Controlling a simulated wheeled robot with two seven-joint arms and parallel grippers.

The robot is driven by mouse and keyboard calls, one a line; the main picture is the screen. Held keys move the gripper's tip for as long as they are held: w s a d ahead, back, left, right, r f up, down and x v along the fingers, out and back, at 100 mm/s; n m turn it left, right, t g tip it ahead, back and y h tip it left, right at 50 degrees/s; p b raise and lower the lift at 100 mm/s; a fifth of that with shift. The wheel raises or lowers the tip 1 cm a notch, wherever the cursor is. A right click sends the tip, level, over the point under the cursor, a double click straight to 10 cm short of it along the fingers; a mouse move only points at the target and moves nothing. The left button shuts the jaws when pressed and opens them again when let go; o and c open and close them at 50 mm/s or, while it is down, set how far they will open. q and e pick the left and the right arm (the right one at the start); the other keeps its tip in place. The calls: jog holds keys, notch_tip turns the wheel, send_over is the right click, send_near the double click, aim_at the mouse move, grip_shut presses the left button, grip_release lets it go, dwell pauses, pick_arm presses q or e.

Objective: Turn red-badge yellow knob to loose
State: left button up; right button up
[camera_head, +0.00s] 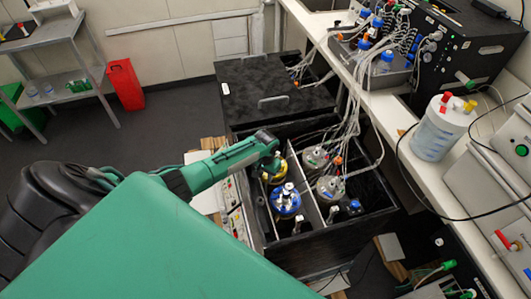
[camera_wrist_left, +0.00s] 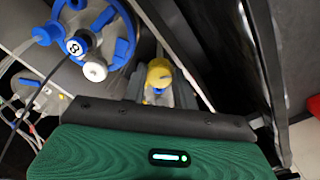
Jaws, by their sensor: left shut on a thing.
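A yellow knob (camera_wrist_left: 159,74) shows at the tip of my left gripper (camera_wrist_left: 160,88) in the left wrist view, and the grey fingers close about it. In the head view yellow parts (camera_head: 279,173) show just under the end of my left arm, in the open black shaker box. The left gripper (camera_head: 270,168) there hides most of that vessel's top. I cannot see a red badge on it. My right gripper is not in view.
A blue-ringed vessel (camera_head: 286,202) stands just in front, and it also shows in the left wrist view (camera_wrist_left: 85,38). Two grey-topped vessels (camera_head: 329,187) with tubes stand to the right. Box walls (camera_head: 309,190) lie close around. A closed black lid (camera_head: 270,90) is behind.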

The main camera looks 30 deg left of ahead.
pick_arm(q)
jog(key=shift+r+n+p, duration=0.1)
jog(key=shift+n+p, duration=1.1)
jog(key=shift+n, duration=1)
jog(key=o, duration=1)
jog(key=shift+c, duration=0.2)
notch_tip(320, 180, up, 14)
jog(key=b, duration=0.2)
jog(key=shift+f, duration=0.2)
